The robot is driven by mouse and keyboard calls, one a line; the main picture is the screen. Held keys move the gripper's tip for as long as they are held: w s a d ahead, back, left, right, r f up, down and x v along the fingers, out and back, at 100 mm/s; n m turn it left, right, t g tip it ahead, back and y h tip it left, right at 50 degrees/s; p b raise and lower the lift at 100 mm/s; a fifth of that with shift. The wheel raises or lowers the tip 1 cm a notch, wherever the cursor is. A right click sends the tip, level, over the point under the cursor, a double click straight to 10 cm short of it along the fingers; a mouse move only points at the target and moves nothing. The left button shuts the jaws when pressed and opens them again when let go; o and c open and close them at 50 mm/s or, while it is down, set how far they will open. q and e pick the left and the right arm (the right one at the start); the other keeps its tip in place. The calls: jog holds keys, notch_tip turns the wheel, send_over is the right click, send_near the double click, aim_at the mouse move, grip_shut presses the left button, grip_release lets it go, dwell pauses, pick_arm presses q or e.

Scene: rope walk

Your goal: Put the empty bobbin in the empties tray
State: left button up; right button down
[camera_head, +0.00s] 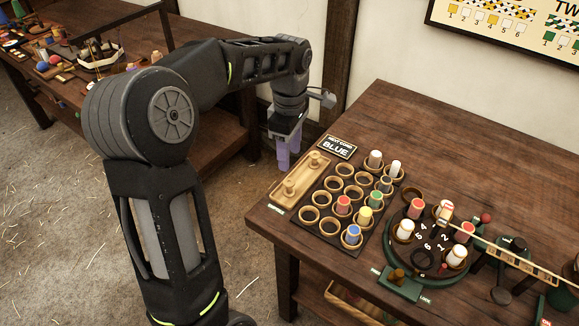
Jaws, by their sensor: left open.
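My left gripper (283,155) is open, with its purple fingers pointing down beside the table's left back edge. No bobbin shows between its fingers. The wooden tray (306,190) at the left of the dark board is marked with a small label that seems to read "empties". Two wooden knobs or bare bobbins stand in it; I cannot tell which. A round dark-green turntable (385,237) with numbered places holds red bobbins (416,208) and white bobbins (404,230). I cannot tell for sure which bobbin is empty. My right gripper is not in view.
A ringed rack (322,235) beside the tray holds several coloured bobbins, with several rings vacant. A sign (339,146) reads "next cord blue". A ruled bar (510,258) crosses the turntable's right side. The table's back (430,125) is clear. A cluttered bench stands at left.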

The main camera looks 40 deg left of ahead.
pick_arm(q)
jog(key=shift+r, duration=0.8)
